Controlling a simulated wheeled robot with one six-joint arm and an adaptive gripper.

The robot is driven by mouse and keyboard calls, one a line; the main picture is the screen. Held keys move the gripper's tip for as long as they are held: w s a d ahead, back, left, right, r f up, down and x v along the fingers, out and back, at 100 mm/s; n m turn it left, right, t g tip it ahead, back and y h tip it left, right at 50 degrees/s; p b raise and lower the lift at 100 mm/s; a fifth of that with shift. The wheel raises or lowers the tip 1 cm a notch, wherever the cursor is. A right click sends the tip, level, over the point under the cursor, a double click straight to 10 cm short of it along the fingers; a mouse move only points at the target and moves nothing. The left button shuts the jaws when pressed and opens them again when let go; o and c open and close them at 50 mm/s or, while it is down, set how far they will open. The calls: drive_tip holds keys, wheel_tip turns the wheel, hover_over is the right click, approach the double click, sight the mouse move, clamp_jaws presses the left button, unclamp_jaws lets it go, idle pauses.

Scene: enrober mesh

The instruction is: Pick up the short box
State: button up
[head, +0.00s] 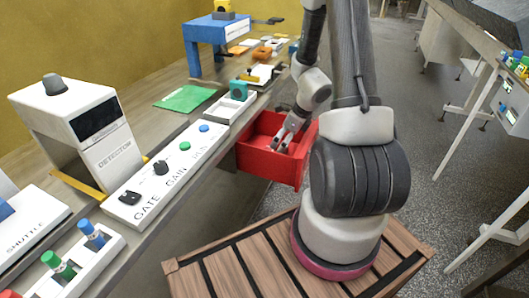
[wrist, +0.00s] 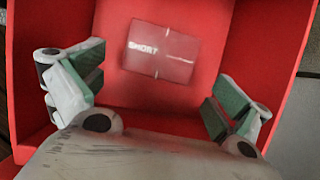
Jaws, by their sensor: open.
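The short box (wrist: 160,51) is a small red box marked "SHORT" in white. It lies on the floor of the red drawer (wrist: 125,98), seen in the wrist view. The red drawer (head: 257,167) also shows in the head view, pulled out from the bench side. My gripper (wrist: 155,100) is open, with a finger on each side and the box ahead between them, not touching it. In the head view my gripper (head: 283,145) reaches down into the drawer. The box cannot be made out in the head view.
The drawer walls stand close around my gripper. Above is the bench with a white control panel (head: 172,165), a white tray (head: 232,107), a green mat (head: 186,98) and a detector (head: 85,125). A slatted wooden platform (head: 240,262) lies below, and another table stands at the right.

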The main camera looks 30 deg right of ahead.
drive_tip(key=x, duration=0.7)
drive_tip(key=shift+w+a+r, duration=0.15)
drive_tip(key=shift+w+a, duration=0.15)
drive_tip(key=shift+w, duration=0.1)
drive_tip(key=c, duration=0.9)
